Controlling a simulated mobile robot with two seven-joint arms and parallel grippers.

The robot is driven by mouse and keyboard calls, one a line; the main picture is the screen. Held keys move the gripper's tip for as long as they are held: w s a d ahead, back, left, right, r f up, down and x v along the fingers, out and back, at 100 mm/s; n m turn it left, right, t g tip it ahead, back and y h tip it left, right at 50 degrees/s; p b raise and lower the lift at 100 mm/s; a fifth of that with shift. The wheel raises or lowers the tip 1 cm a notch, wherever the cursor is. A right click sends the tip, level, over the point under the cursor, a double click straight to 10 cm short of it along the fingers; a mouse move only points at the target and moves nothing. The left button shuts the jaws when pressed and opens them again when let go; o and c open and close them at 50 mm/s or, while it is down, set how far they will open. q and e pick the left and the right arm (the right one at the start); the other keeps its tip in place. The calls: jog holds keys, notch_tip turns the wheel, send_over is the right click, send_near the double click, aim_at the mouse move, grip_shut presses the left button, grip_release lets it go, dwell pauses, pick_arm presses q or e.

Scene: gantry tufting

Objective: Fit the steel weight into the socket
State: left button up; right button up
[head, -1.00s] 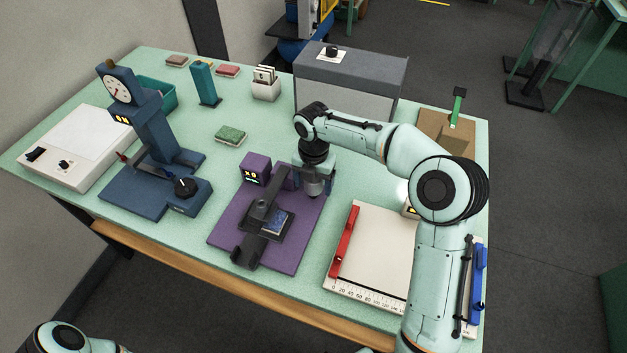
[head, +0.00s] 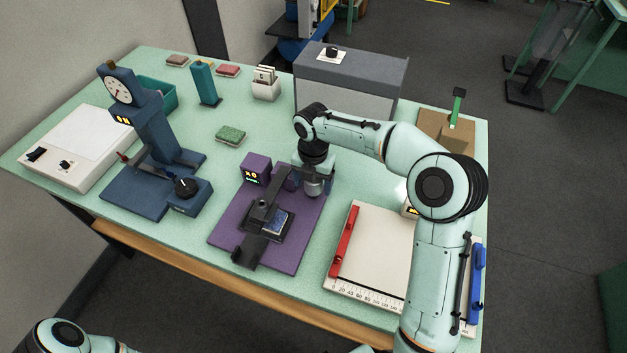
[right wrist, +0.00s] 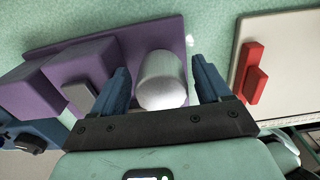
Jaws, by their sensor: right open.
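The steel weight (right wrist: 162,82) is a pale silvery cylinder between the two fingers of my right gripper (right wrist: 163,85) in the right wrist view. The fingers are open, with a clear gap on the weight's right side and a narrower one on its left. In the head view the weight (head: 314,188) shows under my right gripper (head: 316,178), at the back right corner of the purple base (head: 287,258). The socket is not seen apart from the weight; whether the weight is seated in it I cannot tell. My left gripper is out of view.
A purple display box (head: 256,169) and a dark lever arm (head: 262,212) stand left of the weight. A cream board with a red bar (head: 344,242) lies to the right. A blue dial device (head: 150,185) is at left and a grey cabinet (head: 350,70) behind.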

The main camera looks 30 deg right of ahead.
jog(key=c, duration=1.2)
jog(key=shift+r, duration=0.1)
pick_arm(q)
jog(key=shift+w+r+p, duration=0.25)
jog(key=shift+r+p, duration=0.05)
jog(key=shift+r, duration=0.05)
pick_arm(e)
jog(key=shift+r, duration=0.35)
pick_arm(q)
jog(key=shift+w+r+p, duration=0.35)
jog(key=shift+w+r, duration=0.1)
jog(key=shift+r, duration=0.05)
pick_arm(e)
jog(key=shift+r, duration=0.65)
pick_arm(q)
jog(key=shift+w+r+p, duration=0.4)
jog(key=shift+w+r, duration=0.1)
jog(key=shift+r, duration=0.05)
pick_arm(e)
jog(key=shift+r, duration=0.65)
